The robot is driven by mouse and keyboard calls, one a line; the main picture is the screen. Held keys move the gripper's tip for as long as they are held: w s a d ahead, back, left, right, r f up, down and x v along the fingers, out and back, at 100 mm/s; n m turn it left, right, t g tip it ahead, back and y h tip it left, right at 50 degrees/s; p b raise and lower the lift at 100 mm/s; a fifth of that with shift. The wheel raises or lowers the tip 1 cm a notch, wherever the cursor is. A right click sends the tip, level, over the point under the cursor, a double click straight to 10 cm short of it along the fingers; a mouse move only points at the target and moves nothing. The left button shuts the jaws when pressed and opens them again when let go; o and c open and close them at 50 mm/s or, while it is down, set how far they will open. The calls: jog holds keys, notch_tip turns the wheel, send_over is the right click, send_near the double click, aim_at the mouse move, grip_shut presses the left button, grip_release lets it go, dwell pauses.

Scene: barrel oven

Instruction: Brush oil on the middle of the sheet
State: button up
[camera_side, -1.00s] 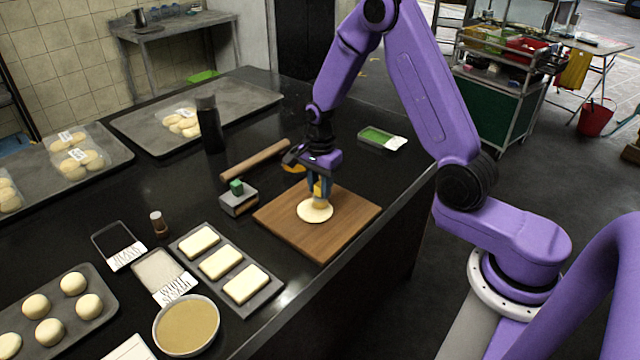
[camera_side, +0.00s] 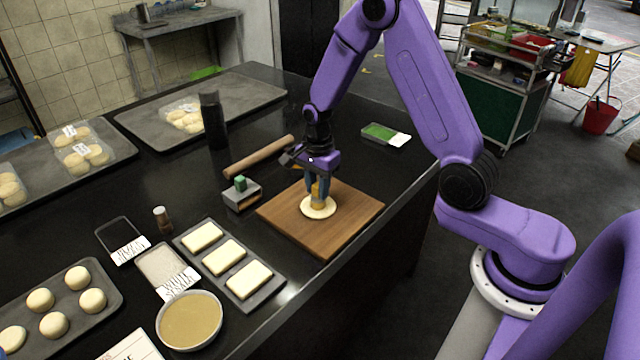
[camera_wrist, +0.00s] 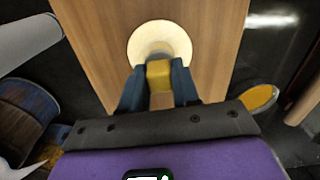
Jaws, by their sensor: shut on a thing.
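A round, pale dough sheet (camera_side: 318,208) lies on the brown wooden board (camera_side: 345,228). It also shows in the wrist view (camera_wrist: 160,32), below my fingertips. My gripper (camera_side: 317,188) is above the sheet and points down. In the wrist view my gripper (camera_wrist: 158,82) is shut on a yellow block-like brush handle (camera_wrist: 159,74). The brush's lower end is over the middle of the sheet and seems to touch it, though the fingers partly hide the contact. I cannot make out any oil on the sheet.
A rolling pin (camera_side: 258,157) and a grey box with a green knob (camera_side: 241,194) lie left of the board. A green tray (camera_side: 384,134) is behind it. A tray of pale slabs (camera_side: 224,258) and a bowl (camera_side: 189,320) stand at the front left.

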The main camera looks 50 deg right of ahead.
jog(key=shift+a, duration=0.95)
jog(key=shift+d, duration=2.05)
jog(key=shift+s+a, duration=0.1)
jog(key=shift+a, duration=2)
jog(key=shift+d, duration=0.1)
jog(key=shift+d, duration=1)
jog(key=shift+d, duration=0.1)
jog(key=shift+d, duration=0.9)
